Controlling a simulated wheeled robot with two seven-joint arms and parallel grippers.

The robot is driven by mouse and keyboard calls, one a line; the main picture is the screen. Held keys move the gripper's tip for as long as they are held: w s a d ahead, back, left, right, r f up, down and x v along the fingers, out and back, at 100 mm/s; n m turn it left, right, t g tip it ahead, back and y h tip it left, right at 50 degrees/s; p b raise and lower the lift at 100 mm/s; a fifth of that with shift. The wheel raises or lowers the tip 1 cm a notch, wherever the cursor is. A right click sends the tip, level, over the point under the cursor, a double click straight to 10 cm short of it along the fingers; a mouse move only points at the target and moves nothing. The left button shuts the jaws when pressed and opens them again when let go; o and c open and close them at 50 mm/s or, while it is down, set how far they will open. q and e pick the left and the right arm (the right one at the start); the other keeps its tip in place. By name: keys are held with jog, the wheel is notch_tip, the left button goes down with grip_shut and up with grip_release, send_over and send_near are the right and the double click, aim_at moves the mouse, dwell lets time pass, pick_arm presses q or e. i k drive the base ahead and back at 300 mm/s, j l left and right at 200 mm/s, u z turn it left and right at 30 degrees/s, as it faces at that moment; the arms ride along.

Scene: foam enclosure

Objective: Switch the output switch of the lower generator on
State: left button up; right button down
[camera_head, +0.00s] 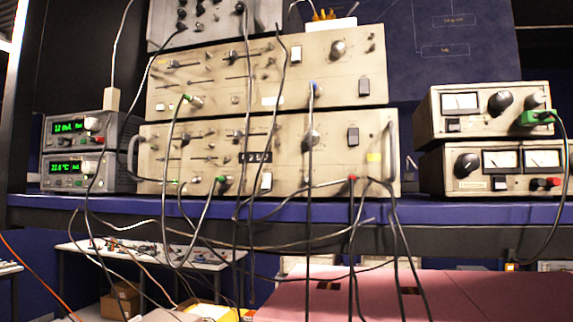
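Two large beige instrument panels with knobs, sliders and sockets are stacked at the centre of the shelf. The lower panel (332,170) has a dark rocker switch (352,137) at its right and a pale button (266,183) at its bottom middle. The upper panel (345,68) has a similar dark switch (364,86). At the left, two small grey units with lit green displays are stacked, an upper one (69,126) and a lower one (68,168). I cannot tell which stack holds the generators, or any switch's position. Neither of my grippers is in view.
Many cables (309,220) hang across the panels and below the blue shelf edge (450,211). Two stacked meter boxes, an upper one (470,125) and a lower one (520,182), stand at the right. A pink surface (450,295) and a white table (140,252) lie below.

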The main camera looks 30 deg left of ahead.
aim_at(353, 133)
jog(key=k+l+u, duration=0.1)
jog(key=l, duration=0.35)
jog(key=k+l, duration=0.1)
jog(key=l, duration=0.35)
jog(key=k+l+u, duration=0.15)
jog(key=l, duration=0.25)
jog(key=l+u, duration=0.1)
jog(key=l, duration=0.35)
jog(key=k+l+u, duration=0.1)
jog(key=l, duration=0.3)
jog(key=k+l, duration=0.25)
jog(key=l, duration=0.15)
jog(key=k+l+u, duration=0.15)
jog(key=l, duration=0.25)
